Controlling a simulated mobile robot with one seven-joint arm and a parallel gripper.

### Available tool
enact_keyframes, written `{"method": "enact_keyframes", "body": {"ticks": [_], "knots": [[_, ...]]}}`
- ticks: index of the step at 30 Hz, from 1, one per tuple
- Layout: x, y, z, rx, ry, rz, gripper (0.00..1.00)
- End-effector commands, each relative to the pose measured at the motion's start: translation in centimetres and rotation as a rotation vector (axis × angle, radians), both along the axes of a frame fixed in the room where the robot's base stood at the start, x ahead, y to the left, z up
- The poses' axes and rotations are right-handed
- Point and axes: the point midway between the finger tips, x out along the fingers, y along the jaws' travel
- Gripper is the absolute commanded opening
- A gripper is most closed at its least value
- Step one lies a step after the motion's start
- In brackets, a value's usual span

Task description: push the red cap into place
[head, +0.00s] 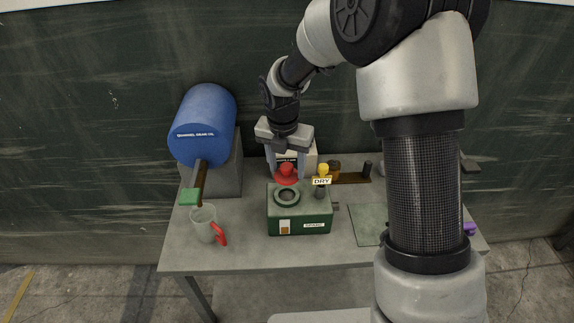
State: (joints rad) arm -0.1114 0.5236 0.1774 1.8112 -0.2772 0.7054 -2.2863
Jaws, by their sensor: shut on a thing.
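The red cap (286,175) is a flanged disc with a raised knob on top. My gripper (285,165) is shut on it, with one pale finger on each side. The cap is upright or nearly so, at the back edge of a green box (282,225). The box has a dark round ring opening (287,194) on its top, which appears just in front of the cap in the picture. The opening is uncovered. I cannot tell from this view how high the cap is above the box.
A yellow-topped post with a "DRY" sign (321,181) stands close right of the cap. A blue drum (203,122) and a clear mug with a red handle (206,224) are left. A grey-green mat (367,225) lies right.

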Motion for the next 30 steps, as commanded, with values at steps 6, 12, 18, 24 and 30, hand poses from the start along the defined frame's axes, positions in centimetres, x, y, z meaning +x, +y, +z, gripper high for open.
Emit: {"method": "enact_keyframes", "body": {"ticks": [6,12,18,24,30], "knots": [[0.0,0.0,-1.9,-0.001,0.001,0.001,0.3],[0.0,0.0,-3.8,0.001,0.001,-0.001,0.3],[0.0,-0.1,-5.3,-0.001,0.0,-0.001,0.3],[0.0,0.0,-5.6,0.0,0.0,-0.001,0.3],[0.0,0.0,-5.6,0.0,0.0,-0.001,0.3]]}}
